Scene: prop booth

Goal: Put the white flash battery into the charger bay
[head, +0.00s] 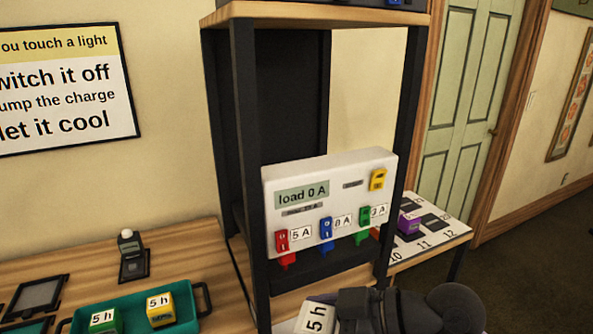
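The white flash battery (316,319), a block marked "5 h", is at the bottom centre, tilted and cut off by the picture's edge. My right gripper (343,312) comes in from the right and appears shut on it; its fingertips are mostly hidden. My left gripper is not in view. A green block (103,321) and a yellow block (160,310), also marked "5 h", stand in a teal tray (200,300) at lower left. I cannot tell which thing is the charger bay; dark square frames (38,295) lie left of the tray.
A black rack (247,150) holds a white panel (330,180) reading "load 0 A", with red, blue, green and yellow plugs or switches. A small dark device (132,258) stands behind the tray. A numbered board (440,232) with a purple block (409,224) is at right.

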